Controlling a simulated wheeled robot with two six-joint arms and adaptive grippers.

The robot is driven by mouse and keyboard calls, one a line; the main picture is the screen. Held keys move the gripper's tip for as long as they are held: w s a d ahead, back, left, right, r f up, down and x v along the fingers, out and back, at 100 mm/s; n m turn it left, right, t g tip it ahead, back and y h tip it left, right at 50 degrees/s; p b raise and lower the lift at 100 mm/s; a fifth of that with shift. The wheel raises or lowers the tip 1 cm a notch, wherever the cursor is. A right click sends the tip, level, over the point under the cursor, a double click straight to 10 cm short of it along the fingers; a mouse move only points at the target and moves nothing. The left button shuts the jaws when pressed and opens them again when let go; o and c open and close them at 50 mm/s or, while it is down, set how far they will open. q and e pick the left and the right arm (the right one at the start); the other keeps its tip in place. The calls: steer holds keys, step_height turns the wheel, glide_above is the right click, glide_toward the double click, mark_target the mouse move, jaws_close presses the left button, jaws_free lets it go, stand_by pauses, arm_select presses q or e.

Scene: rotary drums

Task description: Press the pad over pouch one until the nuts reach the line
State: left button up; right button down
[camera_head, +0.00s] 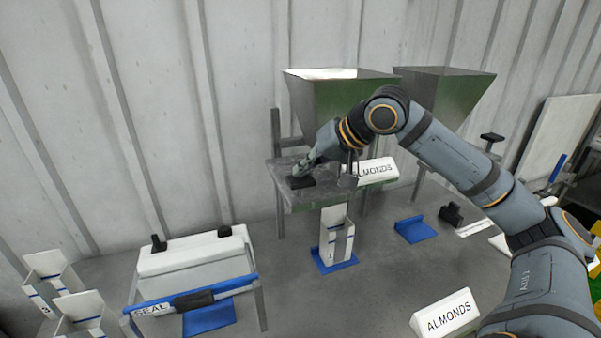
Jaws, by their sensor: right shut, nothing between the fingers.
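A black pad (301,182) lies on the grey shelf (290,168) at the front of the left hopper (340,100). My right gripper (303,172) is shut and empty, pointing down at the pad. Its tips are at or just above the pad; I cannot tell whether they touch. A white open-topped pouch (336,236) stands upright on a blue base (334,262) below that hopper. Its number, any nuts inside and their level cannot be made out. My left gripper is not in view.
A second hopper (448,92) stands to the right, with an empty blue base (415,229) in front. A white sealing bench with a blue SEAL bar (235,287) is at left. Two pouches (50,272) stand far left. Another ALMONDS card (447,314) sits in front.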

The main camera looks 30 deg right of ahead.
mark_target(304, 179)
steer(key=shift+f+b, duration=0.5)
steer(key=shift+f, duration=0.05)
steer(key=shift+r, duration=0.1)
stand_by(0.5)
steer(key=shift+w+r+p, duration=0.1)
steer(key=shift+r+p, duration=1.85)
steer(key=shift+p, duration=0.15)
step_height(304, 179, up, 5)
steer(key=p, duration=0.5)
